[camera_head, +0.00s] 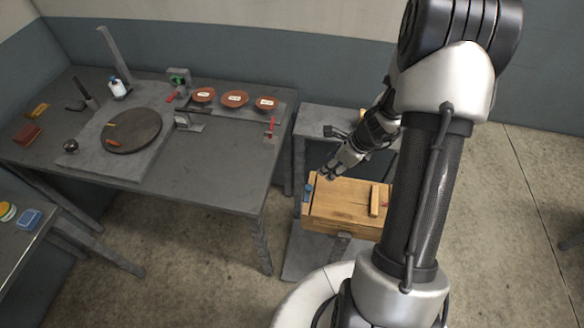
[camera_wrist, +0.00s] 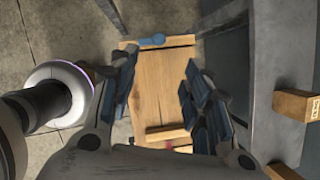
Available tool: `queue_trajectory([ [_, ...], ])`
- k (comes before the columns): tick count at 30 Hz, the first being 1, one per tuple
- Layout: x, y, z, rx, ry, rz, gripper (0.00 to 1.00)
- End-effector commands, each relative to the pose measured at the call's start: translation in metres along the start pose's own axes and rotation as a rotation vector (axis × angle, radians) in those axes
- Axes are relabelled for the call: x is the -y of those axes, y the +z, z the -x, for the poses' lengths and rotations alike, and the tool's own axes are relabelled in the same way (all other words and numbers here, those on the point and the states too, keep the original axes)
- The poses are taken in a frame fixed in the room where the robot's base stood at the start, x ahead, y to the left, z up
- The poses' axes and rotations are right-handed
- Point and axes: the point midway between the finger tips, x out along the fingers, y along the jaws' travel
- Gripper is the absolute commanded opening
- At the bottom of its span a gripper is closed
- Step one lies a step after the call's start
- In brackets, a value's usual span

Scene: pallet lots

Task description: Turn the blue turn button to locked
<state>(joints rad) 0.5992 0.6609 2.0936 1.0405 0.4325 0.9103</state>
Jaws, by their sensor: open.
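The blue turn button (camera_head: 308,191) sits at the left end of a wooden box (camera_head: 345,203), by a dark gap across the wood. In the wrist view the blue turn button (camera_wrist: 152,41) is at the far end of the wooden box (camera_wrist: 155,88), with its long side lying roughly across the picture. I cannot tell whether it is locked. My gripper (camera_head: 328,173) is above the box, near the button and apart from it. In the wrist view my gripper (camera_wrist: 160,62) has its fingers spread on either side of the box top, with nothing between them.
A wooden bar (camera_head: 374,200) stands on the box top, with a red part beside it. A grey stand (camera_head: 325,118) is behind the box, and a wooden block (camera_wrist: 296,105) lies on it. The grey table (camera_head: 225,170) is at left, holding bowls and a round disc.

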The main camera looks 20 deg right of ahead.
Motion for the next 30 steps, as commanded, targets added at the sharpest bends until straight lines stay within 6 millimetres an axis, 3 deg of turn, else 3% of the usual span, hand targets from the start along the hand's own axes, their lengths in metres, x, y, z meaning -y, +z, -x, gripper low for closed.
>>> queue_trajectory([
  [3, 0.004, -0.012, -0.01, -0.008, 0.0, -0.075, 0.44],
  [8, 0.004, -0.014, -0.027, -0.009, 0.0, -0.086, 0.44],
  [24, 0.003, -0.015, -0.141, -0.009, 0.002, -0.081, 0.44],
  [30, 0.004, -0.015, -0.172, -0.009, 0.0, -0.081, 0.44],
])
